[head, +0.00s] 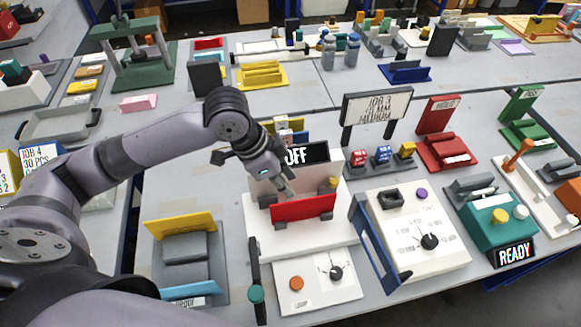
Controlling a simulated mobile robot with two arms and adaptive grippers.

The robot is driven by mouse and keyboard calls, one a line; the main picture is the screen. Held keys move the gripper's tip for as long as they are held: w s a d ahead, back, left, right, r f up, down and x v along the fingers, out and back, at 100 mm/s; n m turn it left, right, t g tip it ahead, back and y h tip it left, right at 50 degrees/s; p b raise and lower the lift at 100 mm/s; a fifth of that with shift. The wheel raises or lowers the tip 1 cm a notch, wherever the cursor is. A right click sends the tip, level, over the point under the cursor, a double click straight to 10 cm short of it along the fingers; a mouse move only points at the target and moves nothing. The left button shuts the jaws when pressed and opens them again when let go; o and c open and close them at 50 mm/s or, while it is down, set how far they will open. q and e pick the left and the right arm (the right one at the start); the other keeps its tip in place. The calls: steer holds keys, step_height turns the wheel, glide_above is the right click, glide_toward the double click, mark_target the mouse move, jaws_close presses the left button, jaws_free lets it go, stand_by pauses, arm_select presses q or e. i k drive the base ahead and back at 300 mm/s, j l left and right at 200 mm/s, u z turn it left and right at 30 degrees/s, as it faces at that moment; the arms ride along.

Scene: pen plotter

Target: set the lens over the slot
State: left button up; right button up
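My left arm comes in from the left and its gripper (284,187) hangs over the white machine (257,232) with the "OFF" display (306,153). The fingertips are just behind or at the top edge of a red panel (303,207) on that machine; I cannot tell whether they touch it or hold anything. The fingers are small and partly hidden. No lens or slot can be made out for certain. A black square frame (390,199) lies on the white dial box to the right. My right gripper is not in view.
The dial box (425,255) has a blue side frame (373,245). Surroundings are crowded.

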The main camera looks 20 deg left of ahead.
mark_target(255, 293)
steer(key=k+l, duration=0.3)
steer(key=k, duration=0.15)
steer(key=k+l, duration=0.25)
steer(key=k, duration=0.25)
steer(key=k+l, duration=0.3)
steer(key=k, duration=0.15)
